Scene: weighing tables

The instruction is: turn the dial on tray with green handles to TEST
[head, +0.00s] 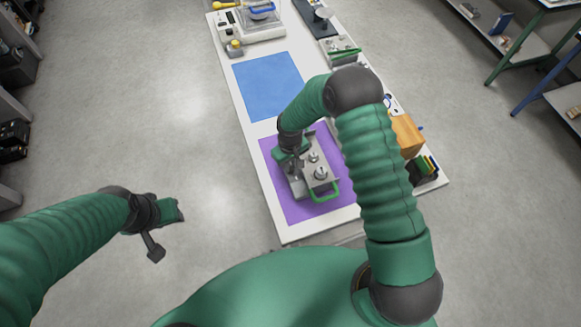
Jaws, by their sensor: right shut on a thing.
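A grey metal tray with green handles (329,181) lies on the purple mat (297,212). One green handle shows at its near end, and round silver knobs stand on its top. My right gripper (296,183) reaches down at the tray's left side and is shut on what looks like a dial there. The jaws and arm hide most of that dial, and its marks are too small to read. My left gripper (160,226) hangs over the bare floor, well left of the table, and holds nothing that I can see.
A blue mat (268,86) lies clear beyond the purple one. A second panel with a green handle (343,50) stands farther back. A scale (258,25) is at the far left. An orange-brown box (406,134) sits right of my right arm. Shelves stand apart at both sides.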

